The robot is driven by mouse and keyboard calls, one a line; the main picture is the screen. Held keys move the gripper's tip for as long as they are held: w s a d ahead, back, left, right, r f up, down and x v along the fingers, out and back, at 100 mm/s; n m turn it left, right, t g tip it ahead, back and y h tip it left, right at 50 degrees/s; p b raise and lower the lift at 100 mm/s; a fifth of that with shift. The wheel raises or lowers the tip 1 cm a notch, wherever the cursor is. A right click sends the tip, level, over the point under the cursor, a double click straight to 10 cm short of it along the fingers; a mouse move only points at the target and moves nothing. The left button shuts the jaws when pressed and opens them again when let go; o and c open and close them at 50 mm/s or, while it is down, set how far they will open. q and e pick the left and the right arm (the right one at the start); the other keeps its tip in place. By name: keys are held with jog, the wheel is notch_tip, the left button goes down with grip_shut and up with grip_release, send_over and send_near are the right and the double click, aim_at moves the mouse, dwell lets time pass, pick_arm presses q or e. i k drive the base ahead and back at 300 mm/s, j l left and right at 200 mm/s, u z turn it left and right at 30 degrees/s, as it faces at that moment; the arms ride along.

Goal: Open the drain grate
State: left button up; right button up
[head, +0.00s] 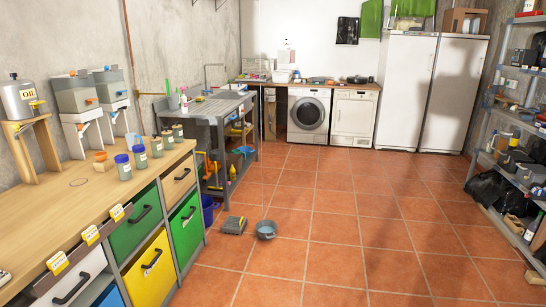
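A small dark grey, squarish item (233,225) lies on the tiled floor by the end of the workbench; it may be the drain grate, but it is too small to tell. A blue-grey round bucket or basin (266,230) stands on the floor just right of it. I see no clear drain opening on the visible floor. Neither of my grippers is in view.
A wooden workbench (95,200) with coloured drawers fills the left. A metal sink table (212,106) stands behind it. A washing machine (308,114) and tall white cabinets (405,92) line the back. Metal shelves (508,150) stand right. The middle tiled floor (350,220) is clear.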

aim_at(234, 220)
jog(key=i, duration=3.25)
jog(key=i+u, duration=0.15)
jog(key=i, duration=0.55)
jog(key=i+l, duration=0.2)
jog(key=i, duration=0.55)
jog(key=i+u, duration=0.2)
